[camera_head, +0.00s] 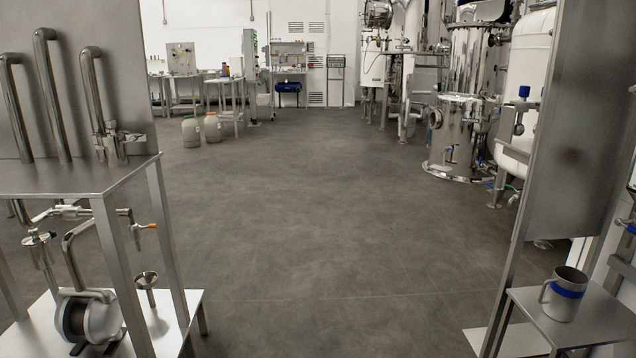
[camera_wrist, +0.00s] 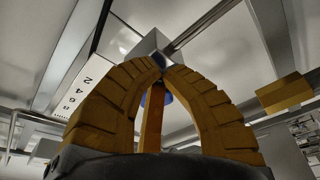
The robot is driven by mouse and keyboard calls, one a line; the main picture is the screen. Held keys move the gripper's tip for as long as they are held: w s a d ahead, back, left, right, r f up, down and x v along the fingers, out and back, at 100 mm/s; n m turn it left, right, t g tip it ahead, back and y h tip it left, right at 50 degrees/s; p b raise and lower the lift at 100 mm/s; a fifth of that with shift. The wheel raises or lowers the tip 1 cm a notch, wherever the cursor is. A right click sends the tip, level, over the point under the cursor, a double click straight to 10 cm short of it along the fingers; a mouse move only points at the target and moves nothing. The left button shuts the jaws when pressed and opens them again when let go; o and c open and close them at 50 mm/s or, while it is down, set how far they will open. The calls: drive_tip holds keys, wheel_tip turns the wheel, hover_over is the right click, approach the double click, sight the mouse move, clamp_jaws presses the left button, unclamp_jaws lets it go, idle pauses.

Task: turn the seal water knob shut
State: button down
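The gripper does not show in the head view. No knob is clearly marked as the seal water knob. A small valve with an orange-tipped handle (camera_head: 146,226) sits on the piping of the left steel stand, above a pump (camera_head: 88,316). Blue-topped valve fittings (camera_head: 523,93) show by the white tank at the right. I cannot tell which of these, if any, is the seal water knob.
A steel stand (camera_head: 75,178) is close at left, and a steel panel (camera_head: 575,130) is close at right. A mug with a blue band (camera_head: 565,294) stands on the right shelf. Open grey floor (camera_head: 320,210) lies between them. Ceiling beams (camera_wrist: 220,25) fill the wrist view.

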drive_tip(key=shift+w+r, duration=0.3)
drive_tip(key=shift+r, duration=0.35)
idle(0.4)
drive_tip(key=shift+s+r, duration=0.4)
drive_tip(key=shift+r, duration=0.05)
idle(0.4)
drive_tip(key=shift+s+r, duration=0.25)
drive_tip(key=shift+r, duration=0.45)
drive_tip(key=shift+s+f, duration=0.2)
idle(0.6)
drive_tip(key=c, duration=2)
unclamp_jaws()
drive_tip(key=shift+f, duration=0.1)
